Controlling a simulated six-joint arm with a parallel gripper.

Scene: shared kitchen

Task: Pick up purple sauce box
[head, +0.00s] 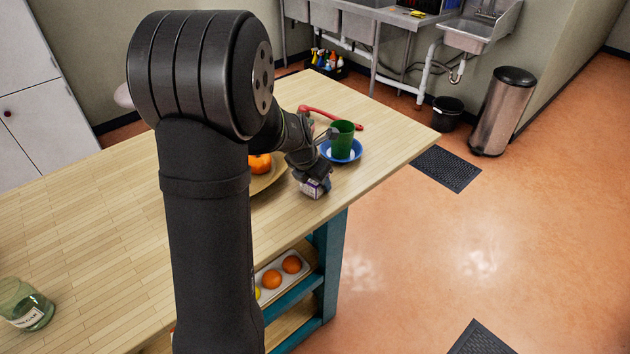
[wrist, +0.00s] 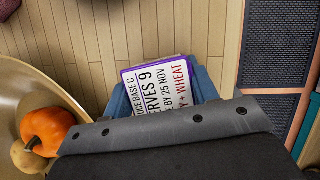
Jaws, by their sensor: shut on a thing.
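The purple sauce box (head: 317,190) is at my gripper (head: 311,181), close to the table's right edge in the head view. The gripper hides much of it there. In the wrist view the box (wrist: 158,88) shows a white label with dark print and a purple rim, between the blue-grey fingers. My gripper is shut on the box. I cannot tell whether the box touches the tabletop or is just above it.
A green cup (head: 342,138) stands on a blue plate (head: 354,153) beyond the gripper, with a red-handled item (head: 318,112) behind. A wide bowl (wrist: 63,92) holding orange produce (wrist: 46,130) is close on the left. A glass jar (head: 25,307) is far left.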

